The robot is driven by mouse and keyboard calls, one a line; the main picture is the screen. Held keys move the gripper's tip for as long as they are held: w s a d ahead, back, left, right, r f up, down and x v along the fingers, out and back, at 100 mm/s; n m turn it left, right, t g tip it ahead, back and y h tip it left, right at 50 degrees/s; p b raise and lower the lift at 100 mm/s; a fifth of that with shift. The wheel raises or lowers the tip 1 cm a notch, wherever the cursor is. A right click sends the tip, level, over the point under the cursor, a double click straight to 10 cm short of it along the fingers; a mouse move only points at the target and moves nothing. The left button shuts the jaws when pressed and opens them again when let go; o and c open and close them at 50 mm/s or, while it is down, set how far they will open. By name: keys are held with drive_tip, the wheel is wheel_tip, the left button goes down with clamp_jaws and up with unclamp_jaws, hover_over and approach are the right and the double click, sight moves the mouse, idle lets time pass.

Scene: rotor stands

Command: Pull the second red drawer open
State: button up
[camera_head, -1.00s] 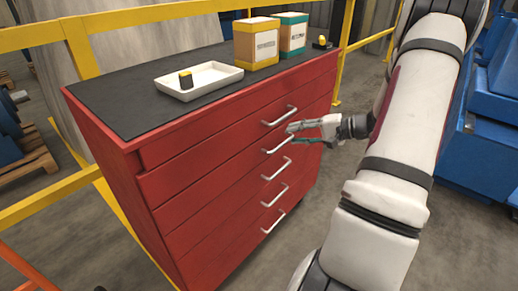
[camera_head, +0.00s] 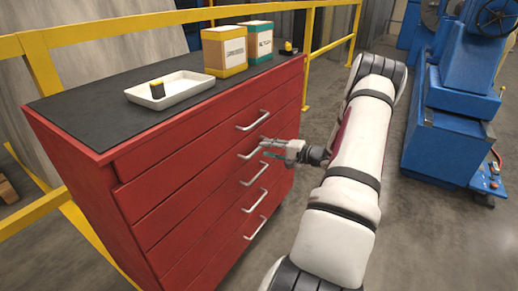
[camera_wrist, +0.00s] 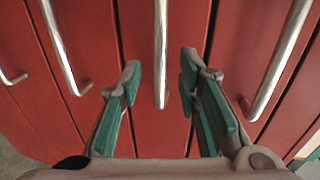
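The red drawer cabinet (camera_head: 130,220) has several stacked drawers with silver bar handles. The second drawer's handle (camera_head: 250,149) is just left of my gripper (camera_head: 266,148) in the head view. In the wrist view, my gripper (camera_wrist: 160,75) is open, with its green-padded fingers on either side of this second handle (camera_wrist: 160,45). The handle shows between the fingertips, with a gap on both sides. I cannot tell how deep it sits between them. The second drawer's front (camera_wrist: 185,25) looks flush with its neighbours, so the drawer appears shut.
The top drawer's handle (camera_head: 253,121) is above, and the third handle (camera_head: 254,174) below. A white tray (camera_head: 190,91) and boxes (camera_head: 224,51) stand on the cabinet's black top. A yellow rail (camera_head: 110,18) runs behind. Blue machinery (camera_head: 450,145) stands at the right, with open floor before it.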

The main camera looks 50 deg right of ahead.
sight(259, 148)
drive_tip(key=shift+x, duration=2.25)
clamp_jaws()
